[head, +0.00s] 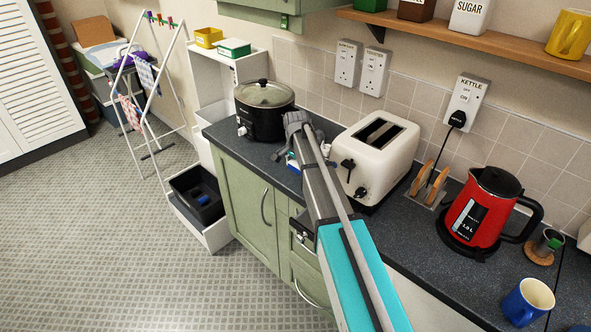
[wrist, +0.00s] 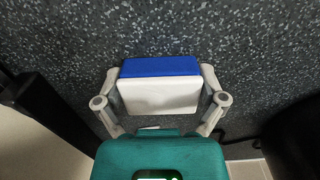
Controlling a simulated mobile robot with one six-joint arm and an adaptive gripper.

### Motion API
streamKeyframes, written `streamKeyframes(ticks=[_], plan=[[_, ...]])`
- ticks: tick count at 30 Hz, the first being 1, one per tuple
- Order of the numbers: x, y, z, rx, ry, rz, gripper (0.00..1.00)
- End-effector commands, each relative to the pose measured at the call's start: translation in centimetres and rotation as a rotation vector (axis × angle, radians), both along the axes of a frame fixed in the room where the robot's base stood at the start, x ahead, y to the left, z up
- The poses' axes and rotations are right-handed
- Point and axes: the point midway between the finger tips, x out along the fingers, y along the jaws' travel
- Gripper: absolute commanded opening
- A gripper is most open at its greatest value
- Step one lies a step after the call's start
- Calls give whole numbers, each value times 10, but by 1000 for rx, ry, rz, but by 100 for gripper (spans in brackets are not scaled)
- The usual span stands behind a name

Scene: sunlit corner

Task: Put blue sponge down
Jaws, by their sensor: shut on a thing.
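The blue sponge (wrist: 160,68) is a block with a blue layer and a thicker white layer. In the wrist view it sits between the two grey fingers of my gripper (wrist: 160,82), which is shut on it from both sides. The speckled dark worktop (wrist: 60,40) fills the background behind it. In the head view my gripper (head: 297,135) is over the worktop between the slow cooker and the toaster. My arm hides most of the sponge there. I cannot tell whether the sponge touches the worktop.
A black slow cooker (head: 264,108) stands left of my gripper and a cream toaster (head: 374,152) stands close on its right. A toast rack (head: 430,184), red kettle (head: 482,210) and blue mug (head: 527,302) stand farther right. The tiled wall (head: 325,98) is behind.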

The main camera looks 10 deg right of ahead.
Motion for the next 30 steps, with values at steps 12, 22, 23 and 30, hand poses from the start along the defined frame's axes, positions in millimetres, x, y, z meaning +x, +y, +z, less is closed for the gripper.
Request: streamKeyframes(ticks=[12,22,23,30], plan=[[0,0,-3,0,0,0,100],[0,0,-2,0,0,0,100],[0,0,-2,0,0,0,100],[0,0,2,0,0,0,100]])
